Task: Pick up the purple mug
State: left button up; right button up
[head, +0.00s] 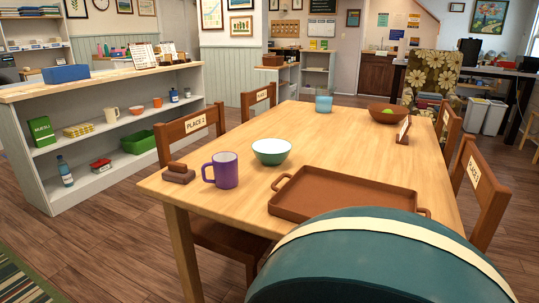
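The purple mug (226,170) stands upright on the wooden table (330,140), near its left front part. Its handle points left. A green bowl with a pale inside (271,152) stands to its right and a little behind. A small brown stacked object (178,173) lies to its left, close to the table edge. Nothing covers the mug. Neither of my grippers is in view.
A brown tray (405,199) lies at the table's front right, partly hidden by a large teal rounded shape with a cream band (375,265). A blue cup (323,103) and a brown bowl (387,112) stand farther back. Chairs (190,140) surround the table; a shelf unit (110,125) stands left.

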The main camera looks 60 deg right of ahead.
aim_at(225, 164)
jog(key=z, duration=1.75)
